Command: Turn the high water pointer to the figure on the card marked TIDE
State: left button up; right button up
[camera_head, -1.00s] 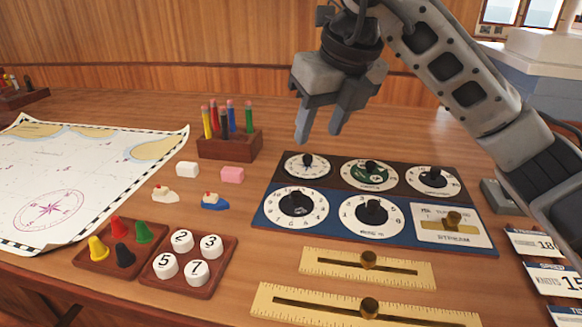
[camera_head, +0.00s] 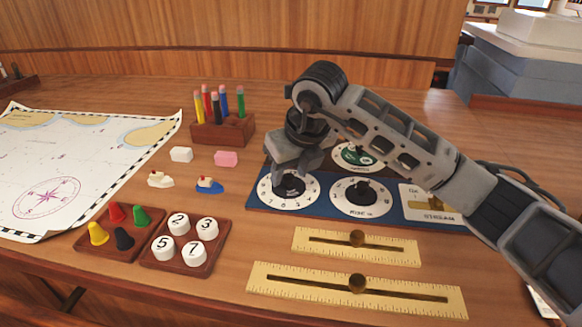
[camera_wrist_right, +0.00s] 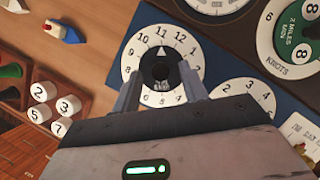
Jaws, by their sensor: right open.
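A white clock-like dial (camera_head: 268,194) with a black knob sits at the near left of the blue panel. In the right wrist view the dial (camera_wrist_right: 138,52) shows figures such as 10, 11, 12 and 1. Its knob (camera_wrist_right: 162,66) carries a white pointer aimed at about 11. The dial's label is hidden, so I cannot tell whether it is the high water one. My right gripper (camera_head: 291,178) is above this dial, open, its fingers (camera_wrist_right: 162,88) on either side of the knob. I cannot tell whether they touch it. No card marked TIDE is readable. My left gripper is not in view.
A second dial (camera_head: 360,212) stands just right, and a green-centred dial (camera_head: 355,155) behind it. Two rulers with brass sliders (camera_head: 357,239) lie in front. Numbered pieces (camera_head: 179,224), toy boats (camera_head: 160,180) and a pencil block (camera_head: 222,132) are to the left. My right arm covers part of the panel.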

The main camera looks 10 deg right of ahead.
grip_shut()
jog(key=shift+w+d+n+b, duration=0.1)
jog(key=shift+n+b, duration=0.2)
jog(key=shift+f+n+y+b, duration=0.1)
jog(key=shift+n+y+b, duration=0.25)
jog(key=shift+n, duration=0.25)
jog(key=n+g+y+b, duration=0.1)
jog(key=n, duration=0.2)
jog(key=shift+w+d+b, duration=0.1)
jog(key=shift+d+b, duration=0.05)
jog(key=shift+b, duration=0.15)
jog(key=n+g, duration=0.1)
jog(key=n, duration=0.2)
jog(key=n+g+y, duration=0.1)
jog(key=n, duration=0.2)
jog(key=shift+w+d+n, duration=0.1)
jog(key=shift+w+n, duration=0.1)
jog(key=shift+n, duration=0.2)
